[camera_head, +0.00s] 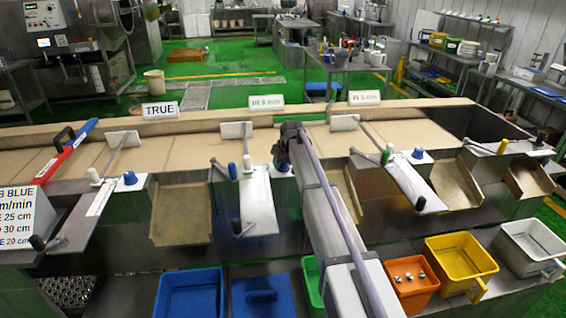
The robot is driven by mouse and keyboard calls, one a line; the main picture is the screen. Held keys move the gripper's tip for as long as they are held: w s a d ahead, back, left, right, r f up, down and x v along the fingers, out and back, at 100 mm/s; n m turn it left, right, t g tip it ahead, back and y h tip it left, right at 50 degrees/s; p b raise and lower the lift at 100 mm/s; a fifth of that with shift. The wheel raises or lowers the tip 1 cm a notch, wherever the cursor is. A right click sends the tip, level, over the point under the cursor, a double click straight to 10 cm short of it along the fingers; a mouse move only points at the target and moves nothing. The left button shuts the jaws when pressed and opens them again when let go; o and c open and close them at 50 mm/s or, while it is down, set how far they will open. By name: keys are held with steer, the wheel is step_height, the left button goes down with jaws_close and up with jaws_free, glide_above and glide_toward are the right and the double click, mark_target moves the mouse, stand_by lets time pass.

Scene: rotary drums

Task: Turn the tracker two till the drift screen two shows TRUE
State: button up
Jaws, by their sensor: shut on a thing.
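Three small white screens stand along the far edge of the tan belt. The middle one, seemingly drift screen two (266,102), reads what looks like "HI 6 mm". The left screen (160,110) reads TRUE, and the right screen (364,98) shows small text that looks like a mm value. My gripper (282,156) is at the near edge of the belt, below the middle screen. It is shut over a blue knob (281,167), seemingly tracker two. The gripper and arm hide much of the knob, and the exact finger contact cannot be made out.
Other blue knobs sit at left (130,178) and right (418,153). A blue-capped post (232,171) and a white post (247,164) stand close left of my gripper. Black-ended levers and chutes line the near side. Blue, orange, yellow and white bins stand below.

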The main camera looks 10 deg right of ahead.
steer(key=n+y, duration=0.1)
steer(key=n, duration=0.1)
steer(key=n+g+y, duration=0.1)
steer(key=n, duration=0.2)
steer(key=shift+n, duration=0.3)
steer(key=n+g, duration=0.1)
steer(key=n, duration=0.4)
steer(key=shift+g+y, duration=0.4)
steer(key=shift+n, duration=0.3)
steer(key=shift+s, duration=0.1)
steer(key=o, duration=0.9)
steer(key=shift+a, duration=0.1)
steer(key=p+v, duration=1)
steer(key=shift+d+r, duration=0.2)
steer(key=shift+r, duration=0.15)
